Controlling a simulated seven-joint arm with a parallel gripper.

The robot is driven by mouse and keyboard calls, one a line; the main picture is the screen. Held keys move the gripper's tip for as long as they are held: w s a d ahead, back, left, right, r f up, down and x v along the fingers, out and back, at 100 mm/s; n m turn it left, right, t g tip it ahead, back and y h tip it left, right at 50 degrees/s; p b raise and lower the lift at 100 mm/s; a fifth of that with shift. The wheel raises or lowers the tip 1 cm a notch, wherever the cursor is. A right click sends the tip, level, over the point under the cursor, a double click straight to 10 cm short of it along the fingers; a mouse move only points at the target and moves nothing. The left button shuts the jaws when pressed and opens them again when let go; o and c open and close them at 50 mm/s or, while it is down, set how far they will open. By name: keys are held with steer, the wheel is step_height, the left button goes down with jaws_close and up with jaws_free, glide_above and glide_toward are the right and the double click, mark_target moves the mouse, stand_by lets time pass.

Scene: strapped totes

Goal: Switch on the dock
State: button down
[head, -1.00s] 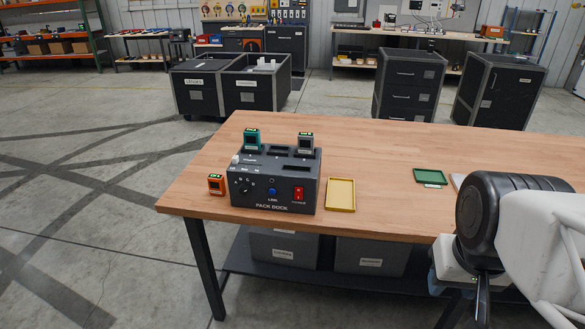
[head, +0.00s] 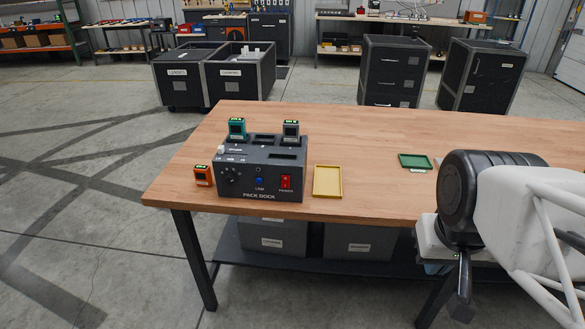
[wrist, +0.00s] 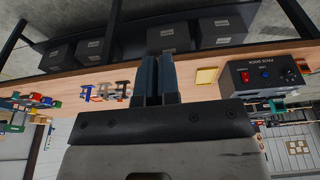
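The dark grey pack dock (head: 250,155) stands on the left part of the wooden table. Its front panel carries a red power switch (head: 286,182), a blue link button (head: 259,181) and a black knob (head: 232,176). My gripper (head: 461,305) is at the table's front edge, far right of the dock. In the wrist view my gripper's fingers (wrist: 156,62) are together and empty; the dock (wrist: 270,88) appears right of them.
A yellow tray (head: 327,194) lies right of the dock, and a green tray (head: 415,161) lies farther right. The table (head: 360,140) is clear between and behind them. Grey bins (head: 272,238) stand on the shelf below. In the wrist view several small items lie left of the fingers.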

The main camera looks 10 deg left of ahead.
mark_target(285, 182)
steer(key=w+a+n, duration=0.5)
steer(key=w, duration=0.4)
steer(key=w+a+n, duration=0.4)
steer(key=w+a, duration=0.2)
steer(key=w, duration=0.4)
steer(key=w+a+f+n, duration=0.4)
steer(key=w+a, duration=0.2)
steer(key=a, duration=0.3)
steer(key=w+a+f+n+t, duration=0.1)
steer(key=w+a+f+n, duration=0.3)
steer(key=a, duration=0.5)
steer(key=w+n, duration=0.1)
steer(key=w, duration=0.1)
steer(key=shift+w, duration=0.35)
steer(key=shift+a+f, duration=0.1)
steer(key=shift+f, duration=0.05)
steer(key=shift+w+f, duration=1.2)
steer(key=shift+f, duration=0.4)
steer(key=shift+w+f, duration=1.2)
steer(key=shift+f, duration=0.45)
steer(key=shift+w+f, duration=1.2)
steer(key=shift+f, duration=0.4)
